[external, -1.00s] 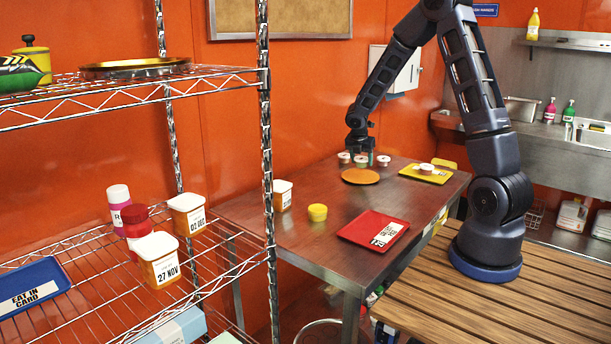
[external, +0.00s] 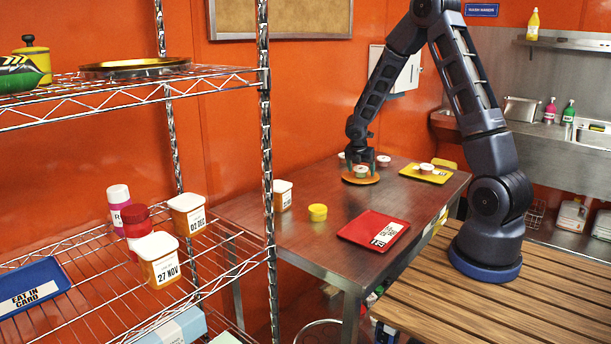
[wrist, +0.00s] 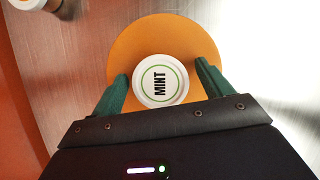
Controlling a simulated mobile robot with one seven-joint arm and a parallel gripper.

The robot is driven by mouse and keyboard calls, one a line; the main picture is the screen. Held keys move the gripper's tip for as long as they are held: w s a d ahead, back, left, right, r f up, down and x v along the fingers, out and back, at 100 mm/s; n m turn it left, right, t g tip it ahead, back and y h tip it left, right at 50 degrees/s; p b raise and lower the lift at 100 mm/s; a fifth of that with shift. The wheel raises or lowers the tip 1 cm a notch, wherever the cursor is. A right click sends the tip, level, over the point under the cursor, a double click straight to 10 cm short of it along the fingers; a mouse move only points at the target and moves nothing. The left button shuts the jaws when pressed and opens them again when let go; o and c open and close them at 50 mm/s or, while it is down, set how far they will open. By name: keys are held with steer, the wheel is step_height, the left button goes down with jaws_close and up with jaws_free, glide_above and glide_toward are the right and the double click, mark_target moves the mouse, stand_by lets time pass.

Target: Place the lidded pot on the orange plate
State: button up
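The lidded pot, a small round pot with a white lid marked MINT (wrist: 160,80), is over the middle of the orange plate (wrist: 122,48) and looks set down on it. In the external view the pot (external: 361,171) shows below my gripper, on the round orange plate (external: 349,181). My gripper (wrist: 162,72) has its green fingers on either side of the pot. Orange plate shows between the right finger and the lid, so the fingers look open. The left finger is very close to the lid. The pot's lower side is hidden in the wrist view.
Another small pot (external: 383,160) stands right of the plate, and one is partly hidden behind my gripper. A yellow tray (external: 437,177) with a pot is farther right. A red tray (external: 362,236) and yellow tub (external: 318,212) are nearer. A wire shelf (external: 264,180) stands left.

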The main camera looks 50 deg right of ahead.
steer(key=shift+r, duration=0.1)
steer(key=s+a+r+m, duration=0.3)
steer(key=s+a+r, duration=0.15)
steer(key=r, duration=0.55)
steer(key=s+a+r+m, duration=0.25)
steer(key=a+r, duration=0.25)
steer(key=r, duration=0.5)
steer(key=s+a+r+m+t+y, duration=0.1)
steer(key=s+a+r+m, duration=0.2)
steer(key=s+a+m, duration=0.2)
steer(key=s+a+r+m+t+y, duration=0.1)
steer(key=s+a+r+m, duration=0.3)
steer(key=s, duration=0.8)
steer(key=s+a+r+m+t+y, duration=0.1)
steer(key=s+a+r+m+y, duration=0.1)
steer(key=s+a+m, duration=0.3)
steer(key=s+r, duration=0.1)
steer(key=s, duration=0.2)
steer(key=shift+s+a+r+m+t, duration=0.25)
steer(key=shift+a+r+m+t, duration=0.05)
steer(key=shift+m+t, duration=0.1)
